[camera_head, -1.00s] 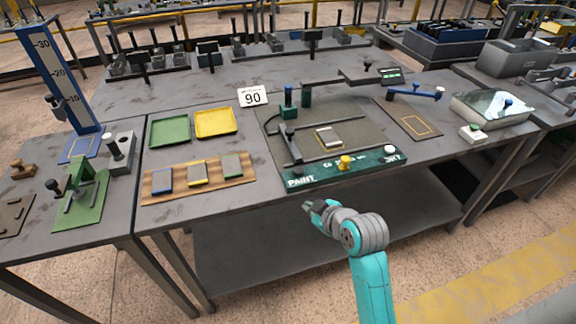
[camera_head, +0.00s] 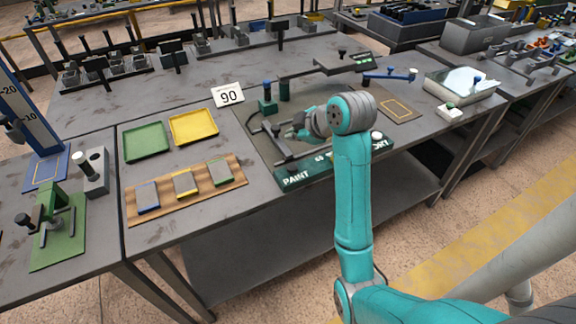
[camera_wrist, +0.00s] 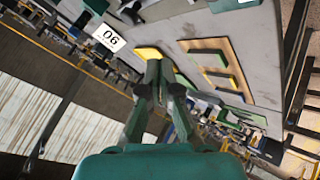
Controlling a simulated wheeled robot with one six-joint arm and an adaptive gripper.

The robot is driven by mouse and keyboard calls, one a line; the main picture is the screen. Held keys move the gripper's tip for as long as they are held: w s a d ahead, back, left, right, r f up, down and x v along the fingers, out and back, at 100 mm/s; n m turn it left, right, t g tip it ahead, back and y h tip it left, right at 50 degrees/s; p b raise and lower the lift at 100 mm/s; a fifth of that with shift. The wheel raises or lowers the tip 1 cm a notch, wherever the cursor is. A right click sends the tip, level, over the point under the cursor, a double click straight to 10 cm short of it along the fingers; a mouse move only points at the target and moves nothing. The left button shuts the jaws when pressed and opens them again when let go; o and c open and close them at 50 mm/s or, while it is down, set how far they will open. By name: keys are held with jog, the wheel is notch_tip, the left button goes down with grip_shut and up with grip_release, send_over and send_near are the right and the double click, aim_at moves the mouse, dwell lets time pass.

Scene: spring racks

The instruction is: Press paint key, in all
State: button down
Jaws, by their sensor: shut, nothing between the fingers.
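The dark green station panel lettered PAINT (camera_head: 296,177) runs along the front edge of the middle table in the head view. A small dark key (camera_head: 279,171) sits at its left end above the lettering. A white key (camera_head: 376,135) is at its right end. The yellow key and the small plate on the station are hidden behind my arm. My gripper (camera_head: 291,134) hangs over the station bed, behind the panel, pointing left. Its fingers are together and empty, and they also show in the wrist view (camera_wrist: 160,70). I see no contact with any key.
Grey rails (camera_head: 278,142) and dark green posts (camera_head: 267,98) stand on the bed beside my gripper. A card reading 90 (camera_head: 228,95), a green tray (camera_head: 126,144), a yellow tray (camera_head: 173,136) and a wooden board (camera_head: 132,202) with three blocks lie to the left.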

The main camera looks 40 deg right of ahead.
aim_at(293, 168)
jog(key=shift+f, duration=0.1)
jog(key=shift+f, duration=4.3)
jog(key=shift+f, duration=0.2)
jog(key=shift+f, duration=0.25)
jog(key=shift+f, duration=0.6)
jog(key=shift+r, duration=1.05)
jog(key=shift+r, duration=2.55)
